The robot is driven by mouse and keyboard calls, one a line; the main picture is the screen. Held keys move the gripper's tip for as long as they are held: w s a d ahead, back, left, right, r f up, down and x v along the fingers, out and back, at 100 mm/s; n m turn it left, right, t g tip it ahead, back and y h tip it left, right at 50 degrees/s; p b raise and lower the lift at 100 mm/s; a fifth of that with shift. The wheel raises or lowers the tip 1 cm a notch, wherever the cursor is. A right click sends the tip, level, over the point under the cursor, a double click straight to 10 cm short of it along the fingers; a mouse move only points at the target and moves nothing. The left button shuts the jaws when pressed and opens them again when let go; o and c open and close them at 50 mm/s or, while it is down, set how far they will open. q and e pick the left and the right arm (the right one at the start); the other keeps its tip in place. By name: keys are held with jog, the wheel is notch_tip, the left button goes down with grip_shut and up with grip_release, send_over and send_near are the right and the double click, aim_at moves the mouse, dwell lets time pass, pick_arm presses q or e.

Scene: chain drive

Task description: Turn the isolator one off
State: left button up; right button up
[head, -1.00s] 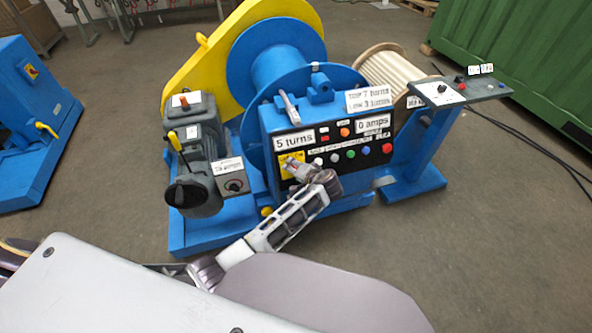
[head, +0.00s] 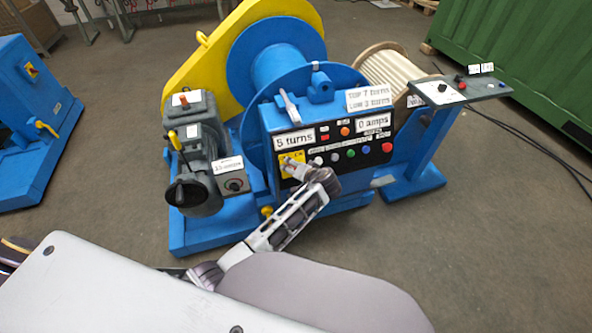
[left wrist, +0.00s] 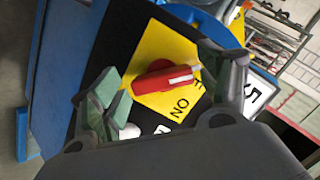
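The isolator is a red rotary handle (left wrist: 165,80) with a white stripe, on a yellow plate (left wrist: 155,52) marked ON. In the head view the yellow plate (head: 288,158) is at the left of the black control panel, partly hidden by my left gripper (head: 292,167). Whether the fingers reach down to the plate I cannot tell. My right gripper is not in view.
The black panel (head: 330,170) carries several coloured buttons and a "5 turns" label (head: 294,141) close to the isolator. A grey motor (head: 200,150) stands left of it, and a small console (head: 460,90) to the right. Another blue machine (head: 30,120) is at far left.

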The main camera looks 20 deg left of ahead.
pick_arm(q)
jog(key=shift+r, duration=1.05)
notch_tip(320, 180, up, 8)
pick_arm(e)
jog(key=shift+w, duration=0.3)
pick_arm(q)
jog(key=shift+f, duration=0.1)
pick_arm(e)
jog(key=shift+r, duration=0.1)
